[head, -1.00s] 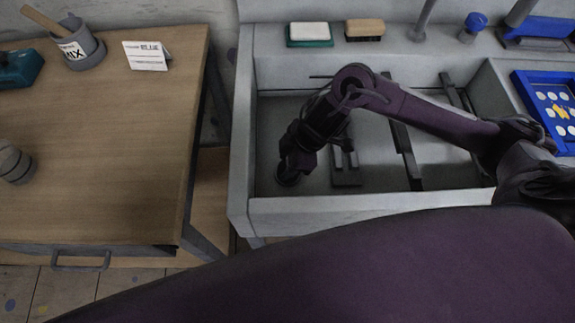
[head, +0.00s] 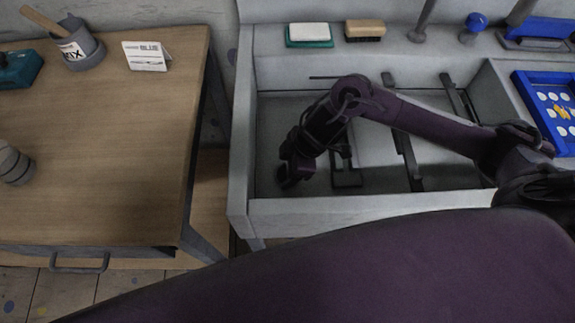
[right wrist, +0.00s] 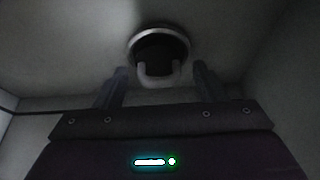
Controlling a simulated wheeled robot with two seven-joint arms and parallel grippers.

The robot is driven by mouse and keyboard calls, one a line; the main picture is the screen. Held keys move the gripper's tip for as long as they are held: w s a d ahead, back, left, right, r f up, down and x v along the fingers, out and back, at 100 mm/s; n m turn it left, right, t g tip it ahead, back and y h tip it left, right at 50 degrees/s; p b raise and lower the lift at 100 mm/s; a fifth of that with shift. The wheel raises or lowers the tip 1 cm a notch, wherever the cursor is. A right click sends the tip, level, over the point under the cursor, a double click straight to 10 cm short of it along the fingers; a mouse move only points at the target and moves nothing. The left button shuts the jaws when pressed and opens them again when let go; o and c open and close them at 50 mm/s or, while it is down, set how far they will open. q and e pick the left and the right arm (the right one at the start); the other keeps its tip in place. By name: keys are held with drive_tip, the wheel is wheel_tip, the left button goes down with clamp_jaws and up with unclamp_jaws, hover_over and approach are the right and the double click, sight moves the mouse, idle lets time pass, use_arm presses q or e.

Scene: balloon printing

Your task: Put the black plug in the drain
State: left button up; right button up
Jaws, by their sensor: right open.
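My right arm reaches into the grey sink (head: 400,203), and its gripper (head: 290,172) is low in the left end of the basin. In the right wrist view the gripper (right wrist: 160,75) is open, with a dark finger on each side. Just beyond the fingertips is the drain (right wrist: 135,38), a round metal rim with a dark middle. A pale U-shaped loop (right wrist: 158,80) stands between the fingers in front of this dark middle. The dark middle may be the black plug (right wrist: 158,56) with its loop, but the shadow makes this unsure. My left gripper is out of view.
Dark bars (head: 409,155) lie across the basin right of the gripper. The sink walls rise close around the arm. A sponge (head: 309,32) and a brush (head: 365,30) lie on the back ledge. A blue tray (head: 520,88) is at right. A wooden table (head: 110,150) stands left.

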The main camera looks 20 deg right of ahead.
drive_tip(key=p+v, duration=0.1)
drive_tip(key=v, duration=1.1)
drive_tip(key=shift+r, duration=0.1)
